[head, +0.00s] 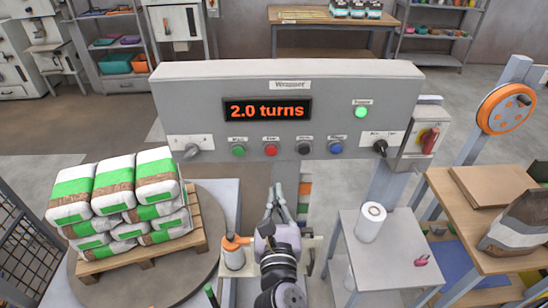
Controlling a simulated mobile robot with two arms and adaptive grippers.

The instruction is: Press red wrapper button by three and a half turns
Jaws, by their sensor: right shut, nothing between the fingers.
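The grey wrapper panel (200,95) spans the middle of the head view. Its display (267,109) reads "2.0 turns" in orange. The red button (270,150) sits in the row below the display, between a green button (238,151) and a dark button (304,149). A blue button (336,149) is at the right of the row. My right gripper (276,188) is shut and empty, below the red button in the picture and apparently clear of it. My left gripper is not in view.
White and green bags (136,177) are stacked on a wooden pallet (150,258) on the round turntable (184,285) at left. A green lamp (361,112) glows on the panel. A small table (395,262) with a white roll (370,222) stands at right.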

